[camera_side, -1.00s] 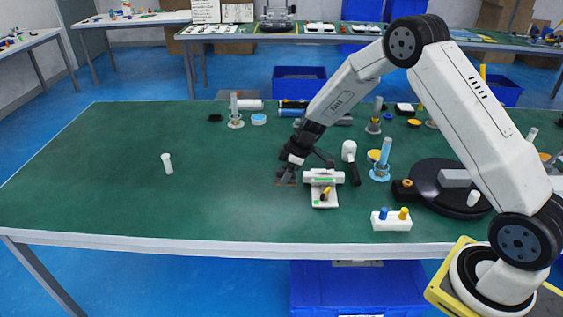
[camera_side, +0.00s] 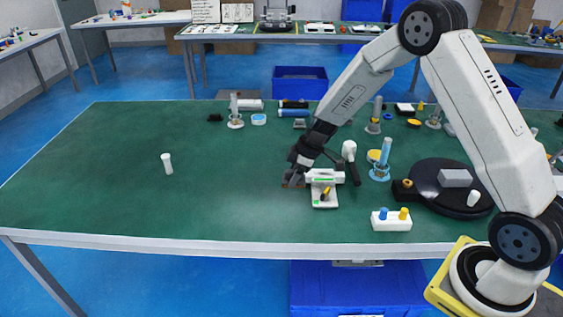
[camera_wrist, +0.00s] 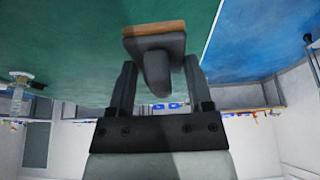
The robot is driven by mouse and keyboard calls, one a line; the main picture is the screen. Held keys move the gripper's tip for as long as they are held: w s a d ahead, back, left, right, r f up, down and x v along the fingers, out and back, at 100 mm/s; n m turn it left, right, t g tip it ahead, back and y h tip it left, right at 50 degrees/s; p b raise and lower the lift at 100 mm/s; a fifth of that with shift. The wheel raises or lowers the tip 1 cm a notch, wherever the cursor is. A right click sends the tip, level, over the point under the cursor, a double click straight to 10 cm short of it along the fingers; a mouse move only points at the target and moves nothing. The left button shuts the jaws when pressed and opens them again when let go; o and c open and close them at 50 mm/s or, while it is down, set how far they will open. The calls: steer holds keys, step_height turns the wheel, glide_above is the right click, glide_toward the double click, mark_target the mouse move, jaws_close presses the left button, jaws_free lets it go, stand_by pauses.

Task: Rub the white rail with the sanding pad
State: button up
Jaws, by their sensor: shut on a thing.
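The sanding pad (camera_wrist: 155,42) has a dark grey back with a rounded grip and a brown underside. My gripper (camera_wrist: 158,78) is shut on that grip in the wrist view. In the side view my gripper (camera_side: 298,168) holds the pad (camera_side: 291,182) low over the green table, at the left end of the white rail (camera_side: 325,176). The rail lies across a white block with a green strip and a small yellow and black part in front. I cannot tell whether the pad touches the rail. The wrist view does not show the rail.
A white block with blue and yellow pegs (camera_side: 391,223), a blue cylinder on a base (camera_side: 382,160) and a black turntable (camera_side: 445,190) are farther right. A white peg (camera_side: 167,163) stands left amid clear table.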

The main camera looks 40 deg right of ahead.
steer(key=o, duration=0.6)
steer(key=shift+c, duration=0.2)
steer(key=c, duration=0.4)
steer(key=shift+w+d+m, duration=0.4)
steer(key=shift+d+m, duration=0.1)
steer(key=shift+d, duration=0.25)
steer(key=shift+w+d+f+m+t+h, duration=0.2)
steer(key=shift+w+d+m+h, duration=0.5)
steer(key=shift+d+m, duration=1.15)
steer(key=shift+w+d+f+m+t+h, duration=0.1)
steer(key=shift+w+d+m+t+h, duration=0.2)
steer(key=shift+w+d+m, duration=1.55)
steer(key=shift+w+d+f+m+t+h, duration=0.1)
steer(key=shift+d+m+t+h, duration=0.35)
steer(key=shift+d, duration=2.7)
